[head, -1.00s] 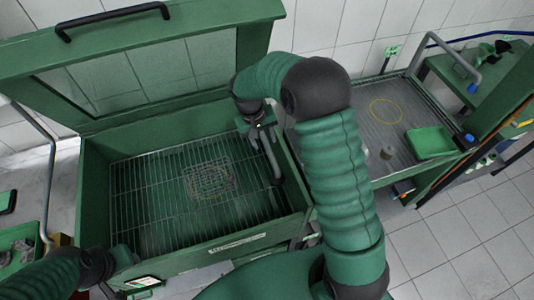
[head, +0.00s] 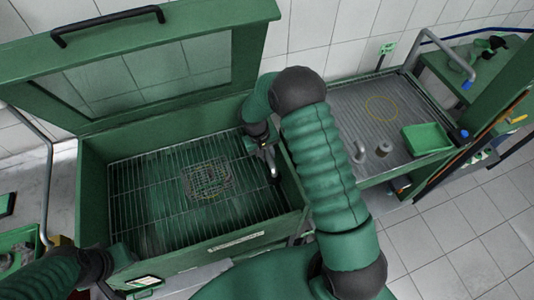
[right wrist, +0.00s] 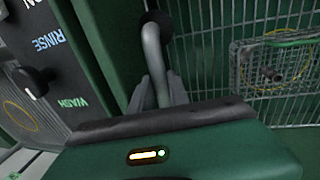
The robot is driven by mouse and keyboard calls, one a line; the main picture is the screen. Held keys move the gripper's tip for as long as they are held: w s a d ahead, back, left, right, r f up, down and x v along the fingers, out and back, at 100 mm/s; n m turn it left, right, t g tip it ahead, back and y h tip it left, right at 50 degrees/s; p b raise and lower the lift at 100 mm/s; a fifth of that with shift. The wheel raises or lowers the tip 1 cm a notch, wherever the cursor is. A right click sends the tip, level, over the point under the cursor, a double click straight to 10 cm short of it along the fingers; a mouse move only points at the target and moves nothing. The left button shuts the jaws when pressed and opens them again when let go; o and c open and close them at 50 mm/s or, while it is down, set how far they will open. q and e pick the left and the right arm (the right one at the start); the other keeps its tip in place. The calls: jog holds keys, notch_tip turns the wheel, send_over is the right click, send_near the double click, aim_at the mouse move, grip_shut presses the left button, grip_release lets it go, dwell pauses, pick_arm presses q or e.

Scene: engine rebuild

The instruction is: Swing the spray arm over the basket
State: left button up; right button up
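The grey bent pipe of the spray arm (head: 272,163) is at the right inner side of the open green washer (head: 95,195). In the right wrist view the spray arm (right wrist: 153,50) runs down between the two fingers of my right gripper (right wrist: 159,88); whether they press on it is unclear. In the head view my right gripper (head: 264,152) is mostly hidden by its own wrist. The wire basket (head: 208,180) lies mid-rack, left of the spray arm; its edge shows in the right wrist view (right wrist: 240,65). My left gripper (head: 120,258) is at the washer's front left corner, fingers unclear.
The washer's windowed lid (head: 150,75) stands open at the back. A panel with RINSE and WASH labels (right wrist: 50,60) is beside the right gripper. To the right, a drain table (head: 345,95) holds a green tray (head: 428,139) and small grey parts (head: 383,148).

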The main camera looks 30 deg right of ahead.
jog(key=shift+d, duration=0.2)
grip_shut()
jog(key=shift+a, duration=0.1)
dwell(0.7)
